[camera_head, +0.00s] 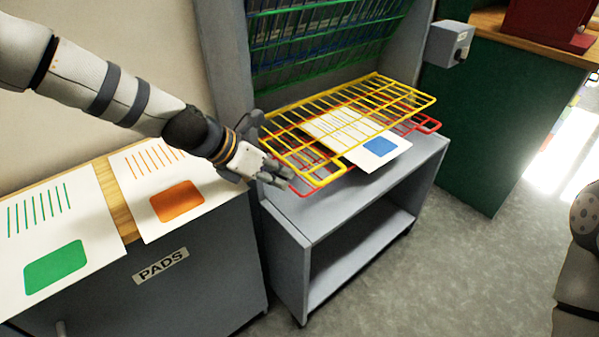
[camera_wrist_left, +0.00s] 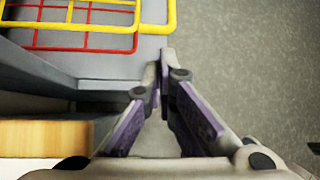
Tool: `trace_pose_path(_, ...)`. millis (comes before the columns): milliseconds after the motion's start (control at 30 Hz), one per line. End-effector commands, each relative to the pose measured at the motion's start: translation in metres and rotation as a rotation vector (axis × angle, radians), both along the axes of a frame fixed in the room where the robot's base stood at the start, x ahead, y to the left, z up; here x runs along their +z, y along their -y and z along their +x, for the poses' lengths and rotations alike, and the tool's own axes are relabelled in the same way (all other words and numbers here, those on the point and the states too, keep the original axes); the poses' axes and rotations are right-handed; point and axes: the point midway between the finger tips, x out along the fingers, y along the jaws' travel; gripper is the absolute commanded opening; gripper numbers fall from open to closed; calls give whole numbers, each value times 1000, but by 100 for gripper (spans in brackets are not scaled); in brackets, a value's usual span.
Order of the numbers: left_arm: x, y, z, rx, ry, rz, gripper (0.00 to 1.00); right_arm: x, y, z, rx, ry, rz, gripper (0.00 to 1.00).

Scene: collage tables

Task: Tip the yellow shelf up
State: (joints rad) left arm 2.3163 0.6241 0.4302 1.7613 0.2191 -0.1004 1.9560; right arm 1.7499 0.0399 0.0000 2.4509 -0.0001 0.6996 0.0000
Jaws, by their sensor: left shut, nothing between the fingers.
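The yellow shelf (camera_head: 405,120) is a wire rack lying roughly flat, sticking out from the front of the grey drying rack. It also shows at the upper left of the left wrist view (camera_wrist_left: 172,14). My left gripper (camera_head: 284,178) is shut and empty, close to the shelf's near left corner and a little below its rim in the head view. In the left wrist view its fingertips (camera_wrist_left: 162,72) meet beside the yellow rim, with a gap in the picture. My right gripper is not in view.
A red wire shelf (camera_head: 429,125) lies just under the yellow one. A white sheet with a blue square (camera_head: 380,146) lies below the yellow wires. Green shelves (camera_head: 330,40) are tipped up behind. A pad cabinet (camera_head: 190,285) with two printed sheets stands at left. Floor is clear at right.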

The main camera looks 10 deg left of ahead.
Motion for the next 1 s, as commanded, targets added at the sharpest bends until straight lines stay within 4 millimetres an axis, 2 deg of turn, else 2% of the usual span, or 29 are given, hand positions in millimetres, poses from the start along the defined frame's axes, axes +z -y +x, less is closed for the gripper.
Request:
trace_pose_path(33,-16,5,2,-3,-14,1,0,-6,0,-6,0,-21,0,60)
trace_pose_path(100,-29,12,8,-2,-15,2,0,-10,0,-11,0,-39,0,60)
trace_pose_path(300,-58,33,25,-3,-14,2,0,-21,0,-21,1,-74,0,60)
trace_pose_path(400,-66,39,32,-3,-10,4,0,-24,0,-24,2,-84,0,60)
trace_pose_path(567,-71,45,38,-3,-6,3,0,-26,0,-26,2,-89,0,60)
trace_pose_path(1000,-68,46,42,-2,-10,-5,0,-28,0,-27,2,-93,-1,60)
